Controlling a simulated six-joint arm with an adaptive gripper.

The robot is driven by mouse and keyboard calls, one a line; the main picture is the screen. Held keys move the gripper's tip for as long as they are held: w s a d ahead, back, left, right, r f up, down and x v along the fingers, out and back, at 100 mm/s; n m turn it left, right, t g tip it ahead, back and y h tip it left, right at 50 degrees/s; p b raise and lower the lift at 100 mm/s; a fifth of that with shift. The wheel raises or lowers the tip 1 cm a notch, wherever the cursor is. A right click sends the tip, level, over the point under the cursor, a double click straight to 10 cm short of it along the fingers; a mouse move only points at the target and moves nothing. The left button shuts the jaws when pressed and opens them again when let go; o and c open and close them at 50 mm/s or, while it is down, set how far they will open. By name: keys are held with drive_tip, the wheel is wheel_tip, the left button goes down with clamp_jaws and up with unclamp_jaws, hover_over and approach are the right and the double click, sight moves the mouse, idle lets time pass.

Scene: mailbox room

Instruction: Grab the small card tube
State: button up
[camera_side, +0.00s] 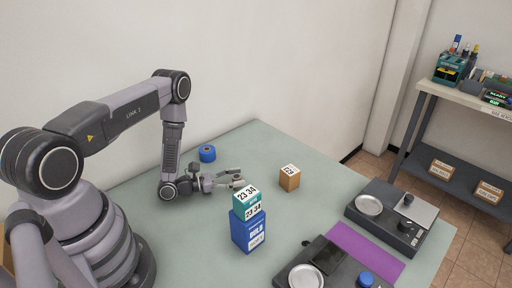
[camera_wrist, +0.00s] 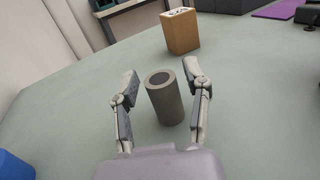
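The small card tube (camera_wrist: 167,102) is a grey-brown upright cylinder with a dark hole in its top. In the wrist view it stands on the table between the two fingers of my gripper (camera_wrist: 161,80). The fingers are spread, with a visible gap on the left side; the right finger is close to the tube, and I cannot tell if it touches. In the side view my gripper (camera_side: 238,178) is low over the table, its fingers pointing right. The tube is not clearly visible there, hidden by the fingers or the stacked boxes.
A brown box (camera_side: 289,178) stands beyond the fingertips. A teal box (camera_side: 245,203) sits on a blue box (camera_side: 248,232) in front of my gripper. A blue roll (camera_side: 207,153) is behind it. Two dark devices with round pans and a purple mat (camera_side: 364,252) lie at right.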

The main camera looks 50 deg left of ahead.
drive_tip(key=c, duration=0.5)
drive_tip(key=shift+c, duration=0.2)
